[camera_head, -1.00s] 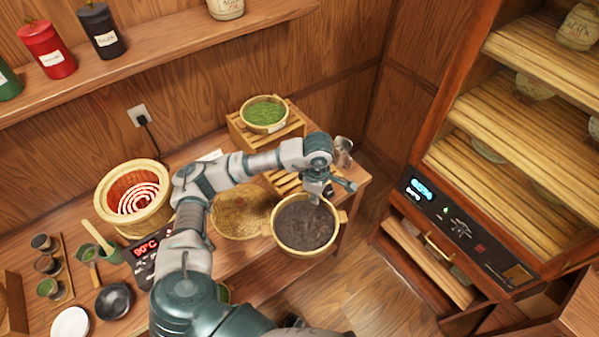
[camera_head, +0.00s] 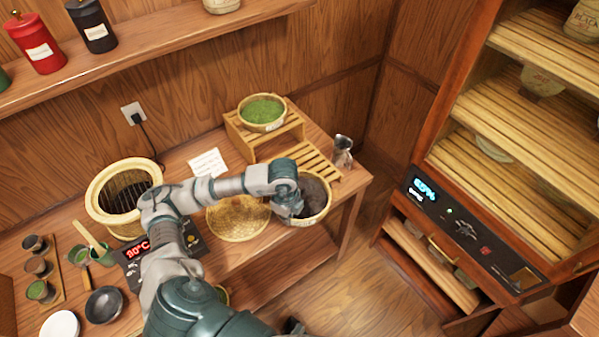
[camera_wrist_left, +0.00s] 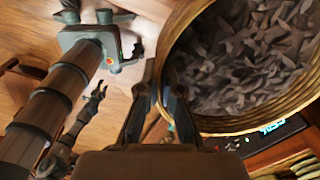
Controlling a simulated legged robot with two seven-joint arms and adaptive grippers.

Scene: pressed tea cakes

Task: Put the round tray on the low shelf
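The round tray (camera_head: 318,212) is a woven basket with a pale rim, filled with dark tea leaves. It is at the front right of the table, just in front of the low slatted shelf (camera_head: 320,168). My left gripper (camera_head: 291,210) is at the tray's left side. In the left wrist view the tray (camera_wrist_left: 188,118) fills the upper right, and the gripper's fingers (camera_wrist_left: 158,95) are on either side of its near rim, shut on it. The head view hides the fingertips. My right gripper is outside the head view; a small claw in the wrist view is unclear.
A basket of green leaves (camera_head: 263,112) stands on the higher step behind the low shelf. A steel pitcher (camera_head: 343,151) is to the shelf's right. A flat woven basket (camera_head: 238,222) lies left of the tray. A tall wooden cabinet (camera_head: 445,150) stands at right.

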